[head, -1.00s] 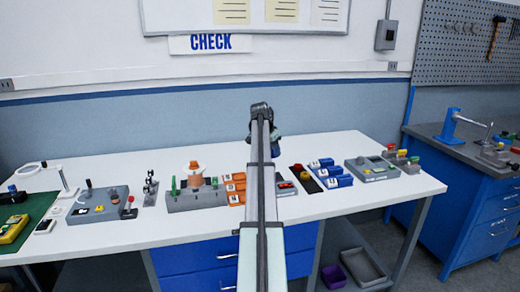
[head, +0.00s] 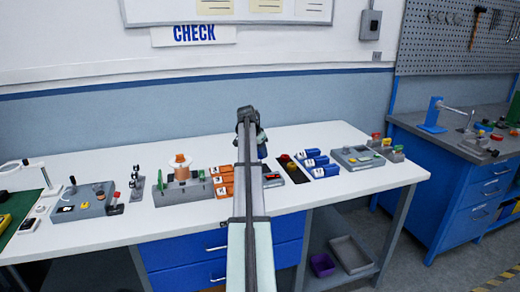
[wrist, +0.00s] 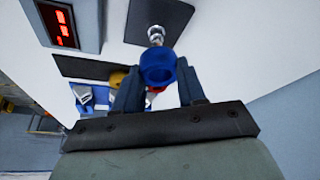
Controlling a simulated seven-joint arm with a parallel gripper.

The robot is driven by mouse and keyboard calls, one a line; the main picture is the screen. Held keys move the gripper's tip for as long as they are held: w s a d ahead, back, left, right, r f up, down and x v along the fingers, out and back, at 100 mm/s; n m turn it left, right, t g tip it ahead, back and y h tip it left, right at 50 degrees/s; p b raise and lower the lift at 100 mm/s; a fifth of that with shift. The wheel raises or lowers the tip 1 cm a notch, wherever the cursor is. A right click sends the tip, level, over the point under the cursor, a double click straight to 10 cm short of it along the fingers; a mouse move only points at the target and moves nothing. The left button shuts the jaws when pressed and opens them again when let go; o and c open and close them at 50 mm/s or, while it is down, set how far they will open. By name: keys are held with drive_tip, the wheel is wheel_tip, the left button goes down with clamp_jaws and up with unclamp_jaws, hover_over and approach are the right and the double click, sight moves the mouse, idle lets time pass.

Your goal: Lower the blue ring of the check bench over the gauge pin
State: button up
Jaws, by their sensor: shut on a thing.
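My gripper (wrist: 158,88) is shut on the blue ring (wrist: 160,68), with one finger on each side of it in the wrist view. A shiny metal pin (wrist: 156,33), which looks like the gauge pin, stands on a dark plate (wrist: 190,16) just beyond the ring. In that view the pin shows above the ring's far rim, and the ring looks apart from it; the height between them is hard to judge. In the head view my gripper (head: 262,146) is over the back of the white bench, and the pin cannot be made out behind my arm.
A grey box with a red display (wrist: 66,28) is beside the dark plate. In the head view a dark plate with red and yellow parts (head: 290,168) and blue blocks (head: 317,164) are right of my arm. Orange blocks (head: 222,182) are left of it.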

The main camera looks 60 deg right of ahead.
sight(259, 158)
drive_tip(key=shift+f, duration=2.85)
idle(2.9)
drive_tip(key=o, duration=1.5)
drive_tip(key=shift+r, duration=0.1)
drive_tip(key=shift+r, duration=3.9)
